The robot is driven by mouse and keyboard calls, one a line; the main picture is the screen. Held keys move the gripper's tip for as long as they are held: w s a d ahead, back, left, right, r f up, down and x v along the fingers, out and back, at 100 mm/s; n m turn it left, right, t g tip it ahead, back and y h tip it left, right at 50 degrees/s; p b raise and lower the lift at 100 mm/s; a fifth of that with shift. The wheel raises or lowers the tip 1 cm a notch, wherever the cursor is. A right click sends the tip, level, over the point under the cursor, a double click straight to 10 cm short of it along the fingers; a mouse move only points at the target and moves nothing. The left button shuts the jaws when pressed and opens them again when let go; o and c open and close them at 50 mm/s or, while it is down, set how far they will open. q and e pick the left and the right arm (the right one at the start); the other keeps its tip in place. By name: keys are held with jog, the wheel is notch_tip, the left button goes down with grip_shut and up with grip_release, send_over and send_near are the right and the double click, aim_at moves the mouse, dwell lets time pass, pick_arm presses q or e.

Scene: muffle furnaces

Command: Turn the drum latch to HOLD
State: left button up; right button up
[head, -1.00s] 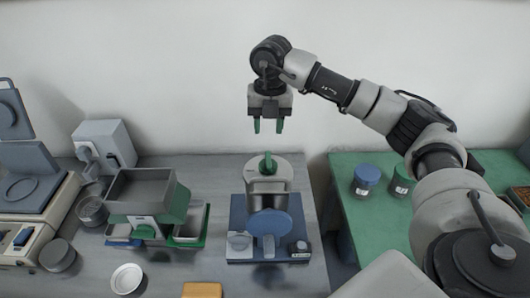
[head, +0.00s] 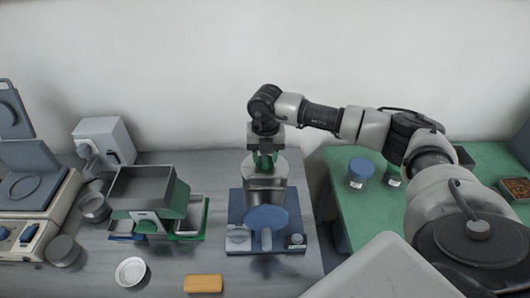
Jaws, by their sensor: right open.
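The drum machine (head: 266,190) stands on a blue base (head: 238,207) near the right end of the grey bench. It has a grey body with a light top and a blue disc (head: 266,218) facing me. The green latch showed on its top earlier; now the gripper covers it. My right gripper (head: 264,165) points straight down over the top of the drum, its green fingers open around or just above the latch. I cannot tell whether they touch it. Any HOLD mark is too small to read. My left gripper is not in view.
Left of the drum stand a grey hopper with green sides (head: 148,190) and a white box-shaped device (head: 103,140). A white dish (head: 130,271) and an orange block (head: 203,283) lie at the front. A green table (head: 345,205) at right holds a blue-lidded jar (head: 360,172).

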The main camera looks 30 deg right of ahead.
grip_shut()
